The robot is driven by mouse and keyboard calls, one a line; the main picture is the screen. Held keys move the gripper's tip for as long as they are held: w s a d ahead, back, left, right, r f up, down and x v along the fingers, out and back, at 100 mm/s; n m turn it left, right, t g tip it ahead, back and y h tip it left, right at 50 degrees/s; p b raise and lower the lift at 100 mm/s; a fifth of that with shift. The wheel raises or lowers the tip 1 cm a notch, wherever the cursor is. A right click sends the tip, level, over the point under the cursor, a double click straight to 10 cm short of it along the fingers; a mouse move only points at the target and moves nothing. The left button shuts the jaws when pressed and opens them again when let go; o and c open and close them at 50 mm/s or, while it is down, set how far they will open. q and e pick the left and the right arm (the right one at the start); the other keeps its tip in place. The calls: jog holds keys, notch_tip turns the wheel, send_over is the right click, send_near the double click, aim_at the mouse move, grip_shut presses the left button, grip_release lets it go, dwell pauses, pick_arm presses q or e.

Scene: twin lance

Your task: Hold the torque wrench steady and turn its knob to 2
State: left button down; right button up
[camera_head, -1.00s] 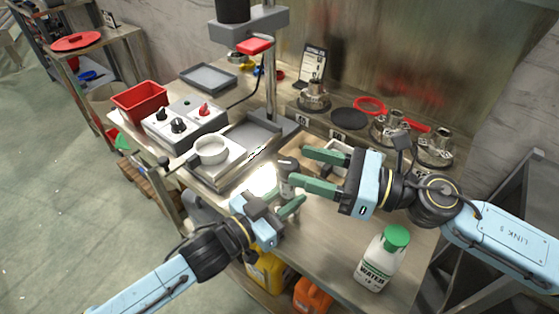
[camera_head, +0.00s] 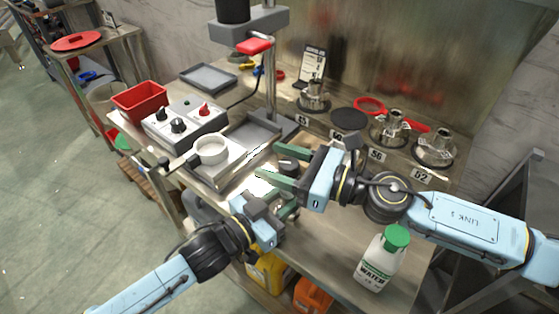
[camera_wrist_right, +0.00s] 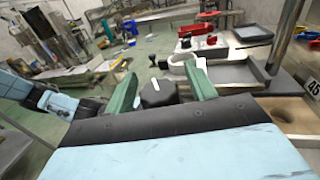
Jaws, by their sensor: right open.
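The torque wrench's dark round knob (camera_head: 289,165) stands over the near part of the bench, between the fingers of my right gripper (camera_head: 268,160). The right wrist view shows the knob (camera_wrist_right: 158,93) with a white pointer mark on top, between the two green fingers (camera_wrist_right: 160,75). My right gripper is open, with a gap visible beside the knob. My left gripper (camera_head: 284,208) is low beside the wrench body, below the knob. The right fingers and left hand hide most of the body, so its hold is unclear. The scale numbers cannot be read.
A white water bottle (camera_head: 383,258) with a green cap stands at the bench's front right. A control box (camera_head: 186,130), a red bin (camera_head: 140,102) and a white round cup-like fixture (camera_head: 211,150) are to the left. Metal fittings (camera_head: 390,128) on numbered places line the back right.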

jog(key=c, duration=1)
jog(key=shift+n+g+y, duration=0.3)
jog(key=shift+n+g, duration=0.1)
jog(key=shift+g, duration=0.3)
jog(key=shift+s+d+n+g+h, duration=0.1)
jog(key=shift+s+n+g+h, duration=0.3)
jog(key=shift+n+g, duration=1.9)
jog(key=shift+s+a+n+g+h, duration=0.15)
jog(key=shift+n+g+h, duration=0.3)
jog(key=shift+n+g, duration=1.8)
jog(key=shift+s+d+n+g+h, duration=0.15)
jog(key=shift+s+n+g+h, duration=0.55)
jog(key=shift+g, duration=2.85)
jog(key=shift+w+n, duration=0.3)
jog(key=shift+n, duration=0.05)
